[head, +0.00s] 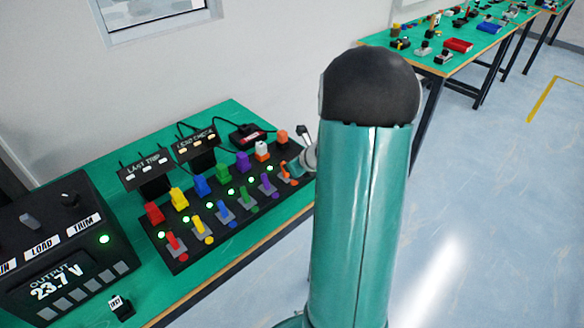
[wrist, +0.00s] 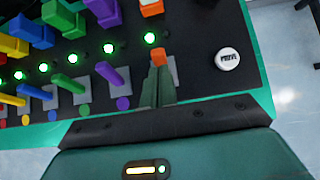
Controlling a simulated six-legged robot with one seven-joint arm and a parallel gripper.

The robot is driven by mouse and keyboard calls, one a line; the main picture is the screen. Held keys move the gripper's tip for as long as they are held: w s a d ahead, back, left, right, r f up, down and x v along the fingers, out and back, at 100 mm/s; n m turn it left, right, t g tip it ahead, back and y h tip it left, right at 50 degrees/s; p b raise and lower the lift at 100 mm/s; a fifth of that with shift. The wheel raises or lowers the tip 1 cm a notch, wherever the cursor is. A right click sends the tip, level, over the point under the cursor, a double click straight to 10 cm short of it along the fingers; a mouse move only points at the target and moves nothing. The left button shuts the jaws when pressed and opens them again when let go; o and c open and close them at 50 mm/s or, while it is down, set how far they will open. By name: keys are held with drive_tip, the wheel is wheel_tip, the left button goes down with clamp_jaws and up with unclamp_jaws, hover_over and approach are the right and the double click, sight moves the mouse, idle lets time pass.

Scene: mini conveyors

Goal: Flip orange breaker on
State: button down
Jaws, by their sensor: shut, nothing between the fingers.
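The black breaker panel (head: 184,262) carries a row of coloured levers. The orange breaker lever (head: 285,168) is at its right end, beside my gripper (head: 309,156). In the wrist view the orange lever (wrist: 159,58) shows as an orange tip just beyond the fingertips of my gripper (wrist: 158,72). The fingers are shut together with nothing between them and hide part of the lever. I cannot tell whether they touch it. The lamp (wrist: 150,38) above the orange lever glows green. An orange and white block (wrist: 151,7) stands behind that lamp.
The purple lever (wrist: 114,74) is just left of my fingers. A round white button (wrist: 228,59) is to their right. A power supply (head: 65,255) stands left of the panel on the green table (head: 236,112). Open floor lies to the right.

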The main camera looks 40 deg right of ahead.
drive_tip(key=shift+r, duration=0.8)
drive_tip(key=shift+s, duration=0.1)
